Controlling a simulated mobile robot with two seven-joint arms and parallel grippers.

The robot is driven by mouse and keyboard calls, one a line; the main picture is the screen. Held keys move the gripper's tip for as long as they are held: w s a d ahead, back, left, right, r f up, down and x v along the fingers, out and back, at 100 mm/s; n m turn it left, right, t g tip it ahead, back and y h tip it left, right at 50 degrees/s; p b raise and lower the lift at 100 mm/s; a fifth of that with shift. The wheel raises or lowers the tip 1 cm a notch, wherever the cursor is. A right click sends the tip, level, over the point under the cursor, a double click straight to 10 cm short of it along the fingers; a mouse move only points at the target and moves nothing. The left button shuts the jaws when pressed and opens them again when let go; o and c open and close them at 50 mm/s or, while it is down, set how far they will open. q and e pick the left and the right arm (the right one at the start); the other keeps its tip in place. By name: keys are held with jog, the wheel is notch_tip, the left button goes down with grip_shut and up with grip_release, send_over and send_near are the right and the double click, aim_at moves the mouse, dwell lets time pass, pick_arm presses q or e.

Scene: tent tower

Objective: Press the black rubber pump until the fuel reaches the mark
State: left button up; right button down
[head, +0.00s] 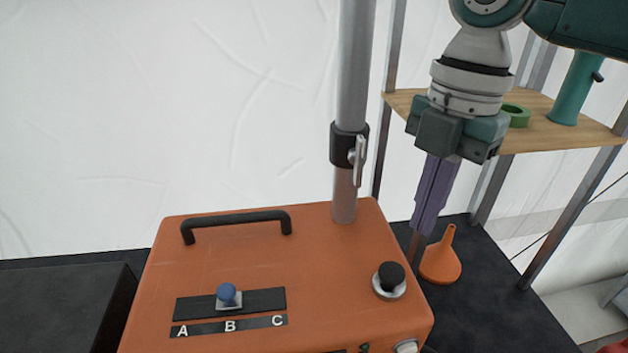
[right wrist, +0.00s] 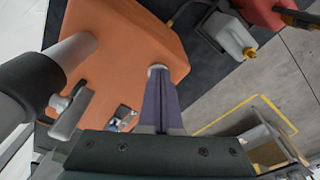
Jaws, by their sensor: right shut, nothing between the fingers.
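The black rubber pump (head: 391,275) is a round knob in a pale metal collar on the right part of the orange box's top (head: 250,250). My right gripper (head: 423,230) points down with its purple fingers closed together and empty. In the head view its tips appear above and to the right of the pump, apart from it in the picture. In the right wrist view the fingertips (right wrist: 157,76) overlap a pale ring at the orange box's edge, and the pump's black top is hidden there. No fuel level or mark can be made out. My left gripper is not in view.
A grey pole (head: 352,90) with a clamp lever rises from the box's back. A blue-knobbed A-B-C selector (head: 228,293) and a black handle (head: 237,222) are on top. An orange funnel (head: 441,258) stands to the right. A wooden shelf (head: 560,134) is behind my right arm.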

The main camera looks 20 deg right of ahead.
aim_at(396, 266)
notch_tip(396, 266, up, 6)
jog(key=b, duration=0.1)
jog(key=shift+d, duration=0.3)
jog(key=shift+w+r, duration=0.1)
jog(key=a+f+p, duration=0.1)
jog(key=p, duration=0.1)
jog(key=a+f+y+p, duration=0.1)
jog(key=p, duration=0.2)
jog(key=shift+s+f+p, duration=0.25)
jog(key=shift+p, duration=0.05)
dwell(0.3)
jog(key=f+b, duration=0.2)
jog(key=a+f+b, duration=0.1)
jog(key=f+b, duration=0.3)
jog(key=shift+s+a+f, duration=0.25)
jog(key=shift+s+f, duration=0.05)
jog(key=shift+f, duration=0.05)
jog(key=shift+f, duration=0.1)
